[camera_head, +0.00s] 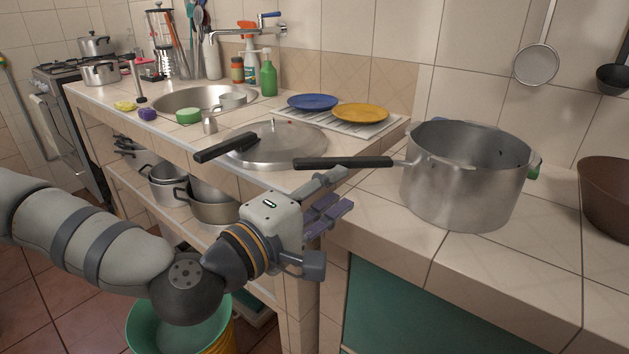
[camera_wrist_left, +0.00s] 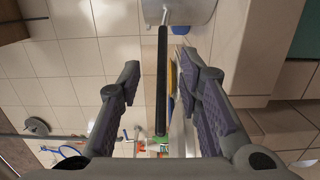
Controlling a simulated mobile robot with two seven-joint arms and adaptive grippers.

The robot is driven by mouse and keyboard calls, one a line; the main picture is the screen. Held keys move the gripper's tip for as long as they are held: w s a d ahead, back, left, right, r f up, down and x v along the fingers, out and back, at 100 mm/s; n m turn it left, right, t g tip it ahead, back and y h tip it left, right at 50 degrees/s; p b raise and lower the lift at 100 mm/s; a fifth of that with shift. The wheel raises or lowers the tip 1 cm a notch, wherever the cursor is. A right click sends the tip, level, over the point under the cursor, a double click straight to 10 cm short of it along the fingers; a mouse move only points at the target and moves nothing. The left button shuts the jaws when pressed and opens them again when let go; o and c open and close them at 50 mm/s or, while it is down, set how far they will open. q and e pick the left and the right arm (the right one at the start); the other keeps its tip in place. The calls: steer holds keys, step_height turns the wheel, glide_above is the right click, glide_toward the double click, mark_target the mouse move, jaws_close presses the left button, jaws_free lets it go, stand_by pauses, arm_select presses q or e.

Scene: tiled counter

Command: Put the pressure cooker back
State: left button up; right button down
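The pressure cooker pot (camera_head: 465,180) stands upright and open on the right tiled counter. Its long black handle (camera_head: 343,162) points left. The round metal lid (camera_head: 285,147), with its own black handle, lies flat on the counter left of the pot. My left gripper (camera_head: 342,189) is open and empty, just below the pot's handle in the head view. In the left wrist view the black handle (camera_wrist_left: 162,80) shows between the spread fingers (camera_wrist_left: 162,88), and part of the pot (camera_wrist_left: 180,11) shows at the top. I cannot tell how far the handle is from the fingers. My right gripper is not in view.
A blue plate (camera_head: 312,102) and a yellow plate (camera_head: 360,113) lie on the drainer behind the lid. A brown bowl (camera_head: 607,195) stands right of the pot. The sink (camera_head: 190,98) and stove are farther left. Several pots sit on the shelf below. The counter before the pot is clear.

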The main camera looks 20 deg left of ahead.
arm_select(q)
steer(key=s+d+f+m+g+h, duration=0.1)
steer(key=s+d+f+m+g, duration=0.2)
steer(key=f, duration=0.4)
steer(key=s+d+f+g+h, duration=0.1)
steer(key=s+d+f+g, duration=0.25)
steer(key=f, duration=0.35)
steer(key=s+f+m+g+y, duration=0.2)
steer(key=s+f+m+g, duration=0.4)
steer(key=s+f, duration=0.95)
steer(key=s+a+f+m+g+y, duration=0.2)
steer(key=s+a+f+g+y, duration=0.1)
steer(key=s+a, duration=0.5)
steer(key=s+a+f+m+g+y, duration=0.2)
steer(key=s+a+f+g+y, duration=0.1)
steer(key=s+a, duration=0.4)
steer(key=shift+s+a+g+p, duration=0.35)
steer(key=shift+s+a, duration=0.05)
steer(key=shift+s, duration=0.35)
